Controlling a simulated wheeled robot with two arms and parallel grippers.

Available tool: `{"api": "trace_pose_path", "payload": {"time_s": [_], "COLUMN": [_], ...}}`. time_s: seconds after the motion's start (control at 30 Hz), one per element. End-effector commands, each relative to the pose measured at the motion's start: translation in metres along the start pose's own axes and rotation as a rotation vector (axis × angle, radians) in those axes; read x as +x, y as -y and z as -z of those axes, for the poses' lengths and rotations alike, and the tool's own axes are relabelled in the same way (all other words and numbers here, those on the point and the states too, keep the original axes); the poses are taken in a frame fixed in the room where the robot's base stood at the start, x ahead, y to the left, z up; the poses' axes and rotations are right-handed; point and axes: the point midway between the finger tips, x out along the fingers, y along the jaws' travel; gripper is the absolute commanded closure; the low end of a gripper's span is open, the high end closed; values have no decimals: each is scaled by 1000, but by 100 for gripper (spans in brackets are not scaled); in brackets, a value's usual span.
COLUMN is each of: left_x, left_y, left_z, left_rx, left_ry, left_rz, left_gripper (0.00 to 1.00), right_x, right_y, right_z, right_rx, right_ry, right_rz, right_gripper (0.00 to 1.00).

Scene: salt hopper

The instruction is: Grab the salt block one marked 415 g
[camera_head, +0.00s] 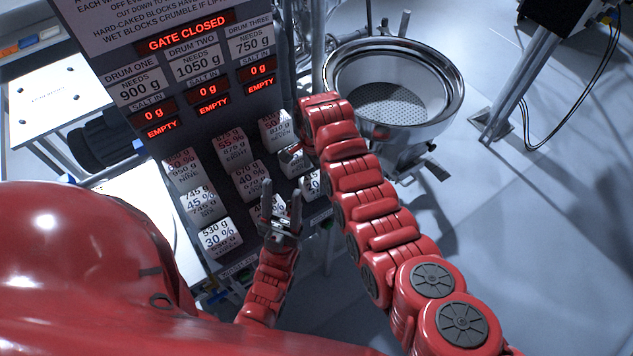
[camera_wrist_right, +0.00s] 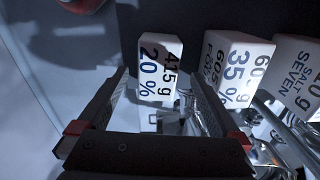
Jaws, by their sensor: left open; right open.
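In the right wrist view the white salt block marked 415 g, 20 % (camera_wrist_right: 158,68) stands ahead, framed by the fingertips of my right gripper (camera_wrist_right: 159,80). That gripper is open, with a finger on either side; a gap shows on each side of the block in the picture. I cannot tell how deep the block sits between the fingers. In the head view my right arm reaches to the rack's right side and its fingers are mostly hidden; I cannot read the 415 g label there. My left gripper (camera_head: 281,208) is open and empty, in front of the lower blocks.
A block marked 605 g, 35 % (camera_wrist_right: 236,68) stands close right of the 415 g block. Another block (camera_wrist_right: 298,80) is beyond it. The head view shows several rows of blocks under the drum panel (camera_head: 190,65). A metal hopper (camera_head: 395,90) stands behind my right arm.

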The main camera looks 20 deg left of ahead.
Motion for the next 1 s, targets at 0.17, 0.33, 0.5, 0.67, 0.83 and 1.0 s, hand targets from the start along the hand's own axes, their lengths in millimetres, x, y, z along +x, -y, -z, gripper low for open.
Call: {"api": "trace_pose_path", "payload": {"time_s": [0.17, 0.33, 0.5, 0.67, 0.83, 1.0], "left_x": [14, 8, 4, 4, 4, 4], "left_y": [1, 0, 0, 0, 0, 0], "left_z": [2, 2, 1, 1, 1, 1], "left_rx": [0, 0, 0, 0, 0, 0], "left_ry": [0, 0, 0, 0, 0, 0], "left_rz": [0, 0, 0, 0, 0, 0], "left_gripper": [50, 50, 50, 50, 50, 50], "right_x": [13, 34, 44, 45, 45, 45], "right_y": [-3, -3, -3, -2, -2, -2], "right_z": [2, 3, 3, 3, 3, 3], "right_rx": [0, -1, 0, 1, 0, 0], "right_ry": [1, 0, 1, 1, 1, 1], "right_rz": [-9, -6, -6, 0, -1, -2], "right_gripper": [0, 0, 0, 0, 2, 32]}}
